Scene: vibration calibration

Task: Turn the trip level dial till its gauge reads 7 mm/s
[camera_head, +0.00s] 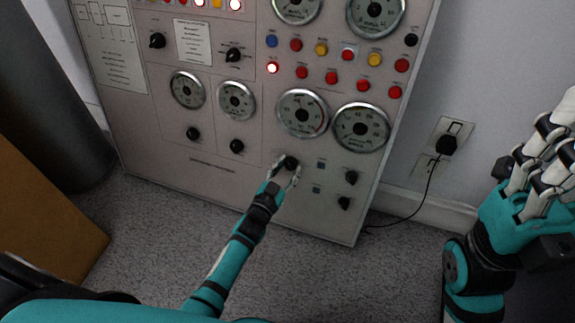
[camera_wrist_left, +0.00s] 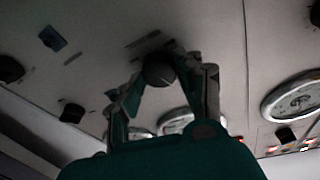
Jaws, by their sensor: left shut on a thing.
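The black round dial (camera_head: 290,162) sits low on the grey panel, under a large gauge (camera_head: 302,113). Which label it carries is too small to read, and so is the gauge's needle reading. My left gripper (camera_head: 285,173) is shut on this dial, reaching up from below. In the left wrist view its two fingers (camera_wrist_left: 168,80) stand on either side of the dial (camera_wrist_left: 159,70). My right gripper (camera_head: 548,150) is at the right edge, away from the panel, partly cut off; its jaw gap is unclear.
The panel (camera_head: 225,180) holds other gauges (camera_head: 361,127), small knobs (camera_head: 351,178) and several coloured buttons (camera_head: 303,72). A socket with a black plug (camera_head: 446,145) and cable is on the wall at right. A brown box (camera_head: 45,220) stands at left. Carpet is clear below the panel.

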